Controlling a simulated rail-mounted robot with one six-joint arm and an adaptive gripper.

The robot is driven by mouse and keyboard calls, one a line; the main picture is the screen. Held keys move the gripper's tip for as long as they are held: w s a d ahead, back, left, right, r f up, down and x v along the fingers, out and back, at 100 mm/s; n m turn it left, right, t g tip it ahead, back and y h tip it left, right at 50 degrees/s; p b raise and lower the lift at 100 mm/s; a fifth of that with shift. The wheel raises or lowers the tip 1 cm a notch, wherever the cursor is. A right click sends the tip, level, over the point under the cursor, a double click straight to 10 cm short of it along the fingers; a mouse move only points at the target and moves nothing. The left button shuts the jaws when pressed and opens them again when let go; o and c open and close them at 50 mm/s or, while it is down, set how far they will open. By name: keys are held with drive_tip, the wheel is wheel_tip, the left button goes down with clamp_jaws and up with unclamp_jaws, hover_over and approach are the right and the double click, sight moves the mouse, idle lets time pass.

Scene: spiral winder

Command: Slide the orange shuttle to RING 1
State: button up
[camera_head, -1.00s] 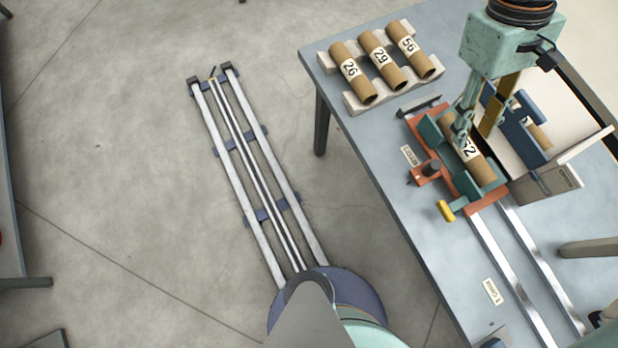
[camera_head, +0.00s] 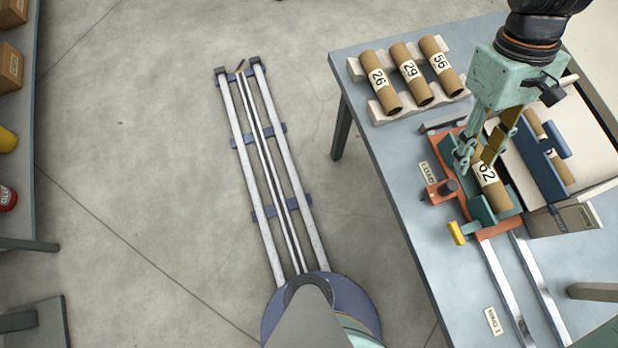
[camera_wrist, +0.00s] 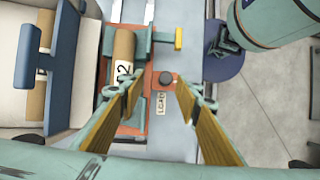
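The orange shuttle (camera_head: 497,231) sits on twin metal rails (camera_head: 505,285) at the end beside the LOAD label (camera_head: 428,174). A cardboard tube marked 62 (camera_head: 497,192) lies in its teal cradle. A dark knob (camera_head: 449,186) and a yellow handle (camera_head: 457,233) stick out on its left side. My gripper (camera_head: 478,160) is open and empty above the shuttle, partly hiding its far end. In the wrist view, the knob (camera_wrist: 167,78) appears between the spread fingertips (camera_wrist: 160,91), with the tube (camera_wrist: 123,50) to the left. The RING 1 label (camera_head: 493,321) lies farther down the rails.
Tubes 26, 29 and 56 lie on a pale rack (camera_head: 388,110) at the table's far left corner. A blue press-like frame (camera_head: 535,160) holding another tube stands right of the shuttle. The rails toward the near end look clear.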

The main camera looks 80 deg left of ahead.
sight(453, 184)
drive_tip(key=shift+n, duration=0.3)
drive_tip(key=shift+s+a+f+b+x, duration=0.15)
drive_tip(key=shift+s+a+b+x, duration=0.15)
drive_tip(key=shift+x, duration=1.55)
drive_tip(key=shift+s+a+f+b+x, duration=0.1)
drive_tip(key=shift+s+a+b+x, duration=0.2)
drive_tip(key=shift+x, duration=1.55)
drive_tip(key=shift+s+a+f+b+x, duration=0.15)
drive_tip(key=shift+s+b+x, duration=0.25)
drive_tip(key=shift+x, duration=1.4)
drive_tip(key=shift+c, duration=0.9)
clamp_jaws()
drive_tip(key=shift+d, duration=0.15)
